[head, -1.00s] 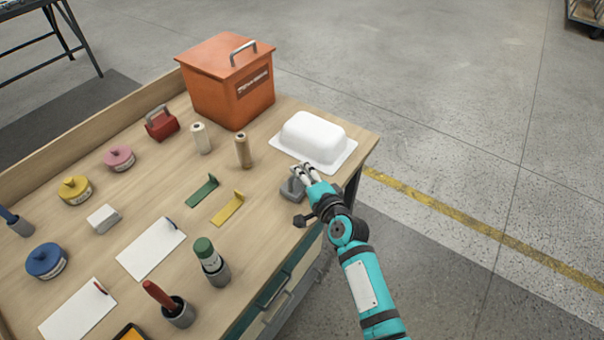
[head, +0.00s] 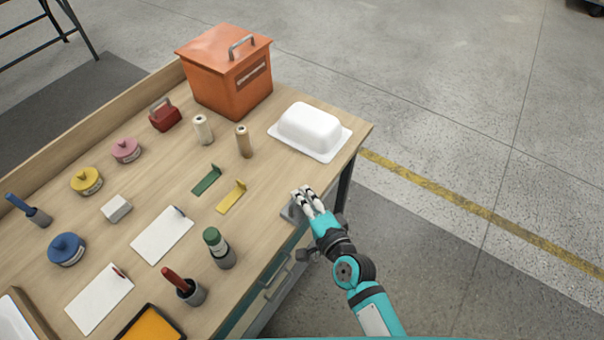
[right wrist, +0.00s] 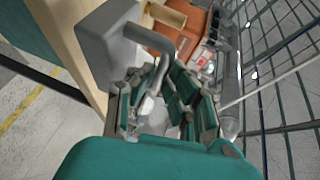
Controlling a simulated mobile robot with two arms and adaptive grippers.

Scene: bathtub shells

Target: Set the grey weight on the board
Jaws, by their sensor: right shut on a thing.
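The grey weight (head: 289,211) is at the right front edge of the bench, partly hidden by my right gripper (head: 306,196). In the right wrist view, it shows as a grey block (right wrist: 104,42) with a bent handle, and my right gripper (right wrist: 158,92) is shut on that handle. I cannot tell whether the weight touches the bench. Two white boards with small clips lie flat on the bench, one in the middle (head: 160,236) and one nearer the front (head: 98,299). Both are bare. My left gripper is not in view.
The white tub shell (head: 309,128), an orange lidded box (head: 230,85) and a red weight (head: 165,117) stand at the back.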

